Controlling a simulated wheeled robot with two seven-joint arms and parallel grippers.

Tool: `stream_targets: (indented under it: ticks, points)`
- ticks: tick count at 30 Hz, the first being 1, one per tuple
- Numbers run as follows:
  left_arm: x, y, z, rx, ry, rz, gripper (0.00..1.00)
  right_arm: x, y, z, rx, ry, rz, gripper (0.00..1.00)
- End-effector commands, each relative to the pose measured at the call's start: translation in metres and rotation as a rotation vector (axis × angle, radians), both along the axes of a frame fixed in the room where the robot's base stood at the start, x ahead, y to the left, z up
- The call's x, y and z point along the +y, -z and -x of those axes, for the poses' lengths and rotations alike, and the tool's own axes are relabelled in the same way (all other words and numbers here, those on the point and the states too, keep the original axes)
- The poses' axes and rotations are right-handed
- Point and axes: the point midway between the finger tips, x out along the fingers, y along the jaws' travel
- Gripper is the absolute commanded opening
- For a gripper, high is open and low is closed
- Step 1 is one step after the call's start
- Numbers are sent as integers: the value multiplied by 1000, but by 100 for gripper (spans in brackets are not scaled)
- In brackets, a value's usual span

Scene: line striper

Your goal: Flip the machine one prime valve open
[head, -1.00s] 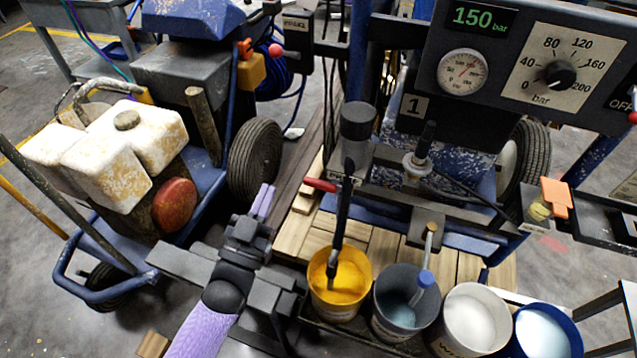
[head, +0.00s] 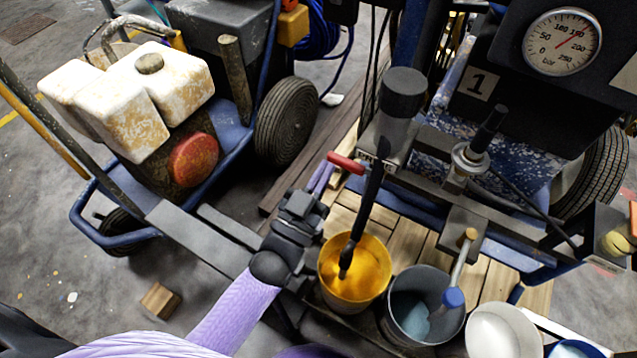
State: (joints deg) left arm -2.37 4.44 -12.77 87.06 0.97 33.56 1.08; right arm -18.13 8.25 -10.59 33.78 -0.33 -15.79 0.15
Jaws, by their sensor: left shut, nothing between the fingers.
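Machine one, marked by a "1" plate (head: 477,83), stands at the right. Its prime valve has a red lever (head: 346,163) sticking out to the left from the grey pump body (head: 395,130). A dark suction tube runs down from there into a bucket of yellow paint (head: 354,270). My left gripper (head: 323,174) is shut and empty. Its purple fingers point up, with their tips just below and left of the lever's free end. I cannot tell whether they touch it. My right gripper is not in view.
A grey bucket (head: 422,305) with a blue-ended brush and a white bucket (head: 502,330) stand right of the yellow one. A cart with a white stained tank (head: 150,95) stands at the left. A pressure gauge (head: 562,42) is at the upper right.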

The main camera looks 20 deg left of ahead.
Motion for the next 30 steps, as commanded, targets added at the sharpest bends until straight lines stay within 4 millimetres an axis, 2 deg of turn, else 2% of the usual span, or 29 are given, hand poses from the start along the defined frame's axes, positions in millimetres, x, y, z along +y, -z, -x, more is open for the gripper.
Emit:
stream_targets:
  ticks: [7,8,10,15,30]
  points:
    - [-12,-15,-50,-2,1,0,0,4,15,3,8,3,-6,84]
    - [-13,-12,-53,1,1,-1,0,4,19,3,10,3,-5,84]
    - [-12,7,-51,7,0,-2,0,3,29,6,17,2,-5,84]
    - [-12,22,-50,4,0,-1,0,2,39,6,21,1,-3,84]
    - [-12,23,-50,3,0,7,0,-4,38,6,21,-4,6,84]
